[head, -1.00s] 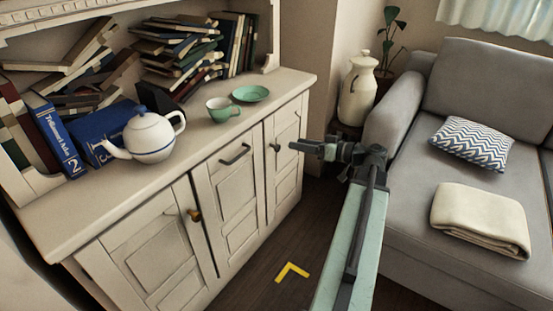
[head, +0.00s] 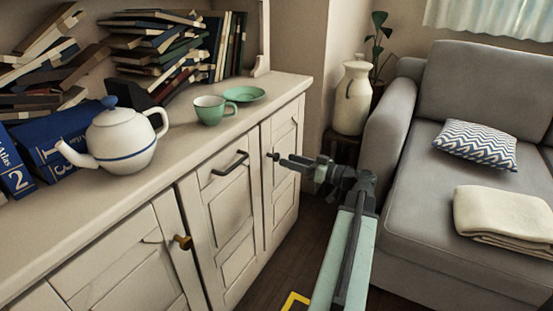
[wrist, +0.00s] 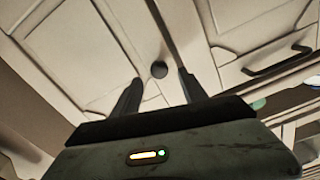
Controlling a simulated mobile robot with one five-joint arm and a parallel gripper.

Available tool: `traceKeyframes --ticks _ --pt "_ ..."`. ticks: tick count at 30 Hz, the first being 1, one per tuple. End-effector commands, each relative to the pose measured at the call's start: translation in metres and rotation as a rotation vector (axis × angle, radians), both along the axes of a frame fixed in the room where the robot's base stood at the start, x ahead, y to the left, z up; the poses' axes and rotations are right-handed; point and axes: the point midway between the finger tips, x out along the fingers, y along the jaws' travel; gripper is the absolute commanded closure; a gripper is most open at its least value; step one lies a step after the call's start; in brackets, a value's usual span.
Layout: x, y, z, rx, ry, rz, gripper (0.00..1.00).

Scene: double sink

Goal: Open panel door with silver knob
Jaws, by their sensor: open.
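The panel door with the knob (head: 281,195) is the narrow right-hand door of the cream cabinet and is closed. Its small dark round knob (head: 270,156) is near the door's upper left edge. In the wrist view the knob (wrist: 159,69) lies between and just beyond my fingertips, with the panel door (wrist: 85,50) behind it. My gripper (head: 284,162) is open and empty, in front of the knob; it also shows in the wrist view (wrist: 160,78). I see no finger touching the knob.
The middle door has a dark bar handle (head: 230,163); the left door has a brass knob (head: 183,242). A teapot (head: 125,140), green cup (head: 209,109) and saucer (head: 244,94) stand on the cabinet top. A grey sofa (head: 420,190) stands right; dark floor lies between.

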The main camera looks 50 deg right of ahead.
Motion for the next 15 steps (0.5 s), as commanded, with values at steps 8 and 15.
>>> traceKeyframes --ticks 8,15 --pt "0.048 0.011 0.000 0.000 0.000 0.000 0.49" --pt "0.059 0.014 0.000 0.000 0.000 -0.003 0.49"
